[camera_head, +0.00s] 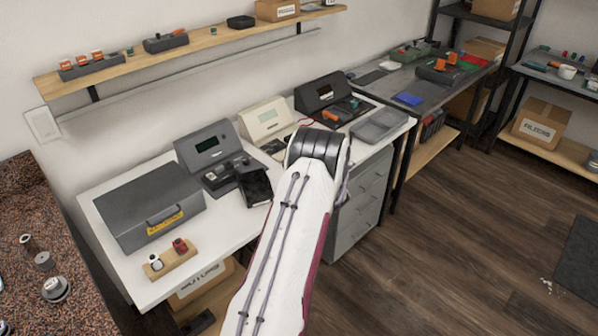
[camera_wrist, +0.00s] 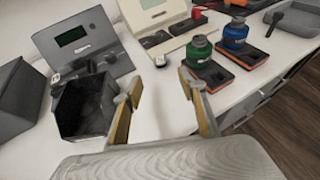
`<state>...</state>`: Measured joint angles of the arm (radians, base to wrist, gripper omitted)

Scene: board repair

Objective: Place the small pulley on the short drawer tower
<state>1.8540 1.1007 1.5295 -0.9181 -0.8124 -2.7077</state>
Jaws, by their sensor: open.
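My gripper (camera_wrist: 160,90) is open in the wrist view, its two tan-padded fingers apart with nothing between them. In the head view it is hidden behind my arm. I cannot identify the small pulley for certain. A small pale round piece (camera_wrist: 160,61) stands on the white bench beyond the fingertips. Several small metal pieces, one of them a stepped round piece (camera_head: 56,288), sit on the speckled counter at far left. A grey drawer unit (camera_head: 362,196) stands under the right end of the bench; I cannot tell whether it is the short drawer tower.
An open black bin (camera_wrist: 87,106) stands left of my fingers. Green (camera_wrist: 198,52) and blue (camera_wrist: 235,33) bottles stand on orange-and-black trays at right. Grey (camera_wrist: 80,42) and cream (camera_wrist: 155,15) display devices stand behind. A grey case (camera_head: 150,205) fills the bench's left end.

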